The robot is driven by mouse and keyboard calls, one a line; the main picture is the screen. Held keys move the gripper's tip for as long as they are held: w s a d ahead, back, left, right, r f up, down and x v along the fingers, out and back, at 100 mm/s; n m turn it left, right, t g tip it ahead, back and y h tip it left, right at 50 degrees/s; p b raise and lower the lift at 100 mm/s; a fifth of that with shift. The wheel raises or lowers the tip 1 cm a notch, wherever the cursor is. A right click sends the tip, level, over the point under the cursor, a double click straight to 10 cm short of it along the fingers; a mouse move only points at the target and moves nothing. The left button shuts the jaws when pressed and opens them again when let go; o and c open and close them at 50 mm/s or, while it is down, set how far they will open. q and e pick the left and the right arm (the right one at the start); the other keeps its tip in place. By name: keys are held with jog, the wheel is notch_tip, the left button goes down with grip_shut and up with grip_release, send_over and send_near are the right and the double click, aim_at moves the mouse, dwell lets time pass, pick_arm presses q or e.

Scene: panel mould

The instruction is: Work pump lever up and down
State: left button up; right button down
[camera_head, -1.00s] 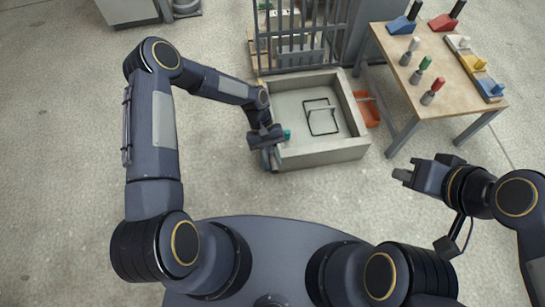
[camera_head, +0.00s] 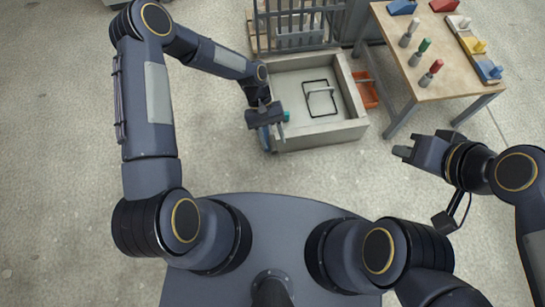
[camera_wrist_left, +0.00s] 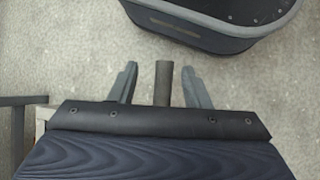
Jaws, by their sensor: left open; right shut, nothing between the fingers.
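My left gripper (camera_head: 274,137) hangs at the left wall of the grey basin, open. In the left wrist view, a grey-brown rod end (camera_wrist_left: 162,84) stands between the spread fingers of this gripper (camera_wrist_left: 162,86), with gaps on both sides. It may be the pump lever; its other end is hidden. A small teal part (camera_head: 287,116) shows just right of the left gripper in the head view; I cannot tell whether it belongs to the pump. My right gripper (camera_head: 404,153) is shut and empty, above the floor right of the basin.
The low grey basin (camera_head: 335,134) holds a black wire frame (camera_head: 320,98). Barred racks (camera_head: 300,25) stand behind it. An orange tray (camera_head: 366,90) lies to its right. A wooden table (camera_head: 415,30) with several coloured-handled tools stands at upper right. The floor at left is clear.

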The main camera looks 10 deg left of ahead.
pick_arm(q)
jog(key=s+r, duration=0.1)
jog(key=r, duration=0.1)
jog(key=s+r+p, duration=0.1)
jog(key=s+r, duration=0.1)
jog(key=shift+d, duration=0.2)
jog(key=s+d+r+p, duration=0.1)
jog(key=s+r+p, duration=0.1)
jog(key=s, duration=0.7)
jog(key=shift+d+r, duration=0.2)
jog(key=shift+r, duration=0.6)
